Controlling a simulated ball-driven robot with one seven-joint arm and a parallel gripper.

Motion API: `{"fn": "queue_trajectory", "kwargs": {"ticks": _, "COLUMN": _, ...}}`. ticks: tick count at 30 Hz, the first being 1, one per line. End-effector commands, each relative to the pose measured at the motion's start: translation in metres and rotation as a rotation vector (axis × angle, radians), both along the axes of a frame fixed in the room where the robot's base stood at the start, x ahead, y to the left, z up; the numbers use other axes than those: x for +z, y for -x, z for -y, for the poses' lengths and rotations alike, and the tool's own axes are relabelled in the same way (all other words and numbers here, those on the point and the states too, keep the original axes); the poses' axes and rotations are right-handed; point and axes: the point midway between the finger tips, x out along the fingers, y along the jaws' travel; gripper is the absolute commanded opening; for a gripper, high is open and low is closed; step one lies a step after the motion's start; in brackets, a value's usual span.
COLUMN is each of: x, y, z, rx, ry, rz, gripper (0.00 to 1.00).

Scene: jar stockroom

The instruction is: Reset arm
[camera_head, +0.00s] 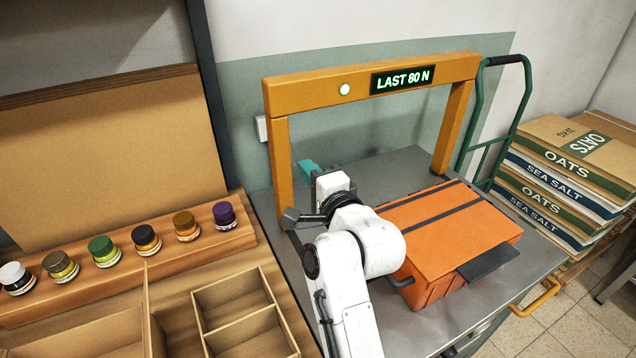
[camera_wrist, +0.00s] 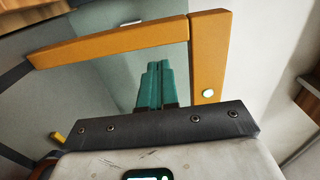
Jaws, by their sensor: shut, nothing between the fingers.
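My gripper (camera_head: 309,168) has teal fingers and is at the left end of the grey metal table, just inside the orange frame's left post. In the wrist view my gripper (camera_wrist: 155,84) shows its teal fingers close together and shut, with nothing between them. My white arm reaches up from the bottom of the head view and hides part of the table.
An orange box (camera_head: 455,230) with dark straps lies on the metal table (camera_head: 400,166) right of my arm. Jars with coloured lids stand on a wooden rail (camera_head: 75,287) at left, above a divided wooden tray (camera_head: 235,302). A green hand truck (camera_head: 470,125) and stacked sacks (camera_head: 575,150) are at right.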

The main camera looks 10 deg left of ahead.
Motion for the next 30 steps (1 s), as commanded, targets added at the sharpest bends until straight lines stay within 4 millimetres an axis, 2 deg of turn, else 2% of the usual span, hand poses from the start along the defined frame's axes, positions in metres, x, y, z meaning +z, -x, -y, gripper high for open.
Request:
{"fn": "queue_trajectory", "kwargs": {"ticks": 6, "x": -0.001, "y": 0.022, "z": 0.016, "rx": 0.000, "ry": -0.001, "rz": 0.000, "gripper": 0.00}}
{"fn": "queue_trajectory", "kwargs": {"ticks": 13, "x": -0.001, "y": 0.029, "z": 0.022, "rx": -0.001, "ry": 0.005, "rz": -0.001, "gripper": 0.00}}
{"fn": "queue_trajectory", "kwargs": {"ticks": 17, "x": -0.020, "y": 0.032, "z": 0.043, "rx": -0.021, "ry": 0.097, "rz": -0.003, "gripper": 0.00}}
{"fn": "queue_trajectory", "kwargs": {"ticks": 20, "x": -0.052, "y": 0.042, "z": 0.083, "rx": -0.048, "ry": 0.268, "rz": -0.008, "gripper": 0.00}}
{"fn": "queue_trajectory", "kwargs": {"ticks": 23, "x": -0.092, "y": 0.063, "z": 0.133, "rx": -0.062, "ry": 0.498, "rz": -0.031, "gripper": 0.00}}
{"fn": "queue_trajectory", "kwargs": {"ticks": 26, "x": -0.130, "y": 0.093, "z": 0.184, "rx": -0.052, "ry": 0.725, "rz": -0.069, "gripper": 0.00}}
{"fn": "queue_trajectory", "kwargs": {"ticks": 30, "x": -0.175, "y": 0.147, "z": 0.251, "rx": 0.007, "ry": 1.019, "rz": -0.145, "gripper": 0.00}}
